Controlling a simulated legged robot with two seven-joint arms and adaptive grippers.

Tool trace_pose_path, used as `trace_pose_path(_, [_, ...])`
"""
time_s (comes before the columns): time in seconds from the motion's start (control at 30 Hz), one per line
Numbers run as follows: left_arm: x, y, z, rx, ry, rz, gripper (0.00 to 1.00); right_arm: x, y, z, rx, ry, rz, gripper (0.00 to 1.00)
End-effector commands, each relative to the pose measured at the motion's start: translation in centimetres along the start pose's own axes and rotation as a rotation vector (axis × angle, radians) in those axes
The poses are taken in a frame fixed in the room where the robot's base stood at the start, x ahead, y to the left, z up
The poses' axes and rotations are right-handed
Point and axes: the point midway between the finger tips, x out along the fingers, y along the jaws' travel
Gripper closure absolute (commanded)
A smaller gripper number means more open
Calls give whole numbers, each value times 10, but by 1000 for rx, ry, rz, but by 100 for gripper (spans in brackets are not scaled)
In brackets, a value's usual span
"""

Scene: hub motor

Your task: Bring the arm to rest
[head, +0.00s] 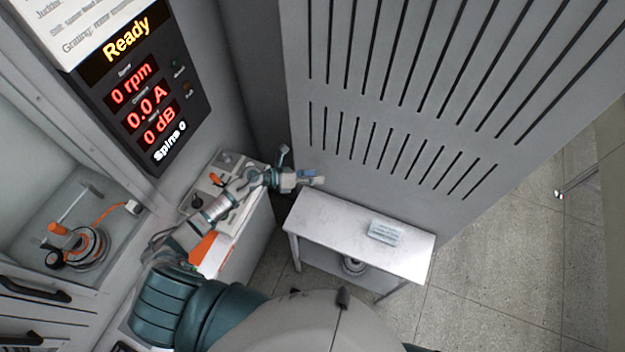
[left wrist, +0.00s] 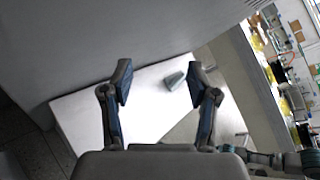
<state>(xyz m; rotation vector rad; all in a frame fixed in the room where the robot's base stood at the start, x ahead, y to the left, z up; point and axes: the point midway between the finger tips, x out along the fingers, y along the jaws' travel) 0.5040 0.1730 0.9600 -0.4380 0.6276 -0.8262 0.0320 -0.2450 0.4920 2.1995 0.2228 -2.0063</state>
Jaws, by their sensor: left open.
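My left arm reaches in from the lower left in the head view, across the front of the grey test bench. My left gripper (head: 314,180) is above the far left end of a small white table (head: 325,218). In the left wrist view the two fingers of my left gripper (left wrist: 160,84) stand wide apart with nothing between them. The table top (left wrist: 80,112) lies below and beyond them. My right gripper is in neither view.
A slotted grey panel (head: 400,90) rises behind the table. A display (head: 140,95) reads "Ready", 0 rpm, 0.0 A and 0 dB. A motor-like unit with an orange cable (head: 110,208) sits in the left bay. A round object (head: 352,266) is under the table.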

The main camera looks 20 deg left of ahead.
Motion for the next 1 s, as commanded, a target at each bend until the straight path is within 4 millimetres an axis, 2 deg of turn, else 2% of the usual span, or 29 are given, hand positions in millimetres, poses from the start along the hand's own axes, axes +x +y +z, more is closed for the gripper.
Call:
trace_pose_path(0.53, [0,-1,0,-6,-7,-1,40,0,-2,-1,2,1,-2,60])
trace_pose_path(0.67, [6,-18,13,-97,-121,-22,40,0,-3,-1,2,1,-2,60])
trace_pose_path(0.77, [5,-40,38,-306,-345,-46,40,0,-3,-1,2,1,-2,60])
trace_pose_path(0.87, [-16,-48,61,-647,-631,-50,40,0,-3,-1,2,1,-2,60])
trace_pose_path(0.93, [-39,-39,61,-927,-819,-23,40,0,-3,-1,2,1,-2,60])
trace_pose_path(1.0, [-64,-25,45,-1218,-982,30,40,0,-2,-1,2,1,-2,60])
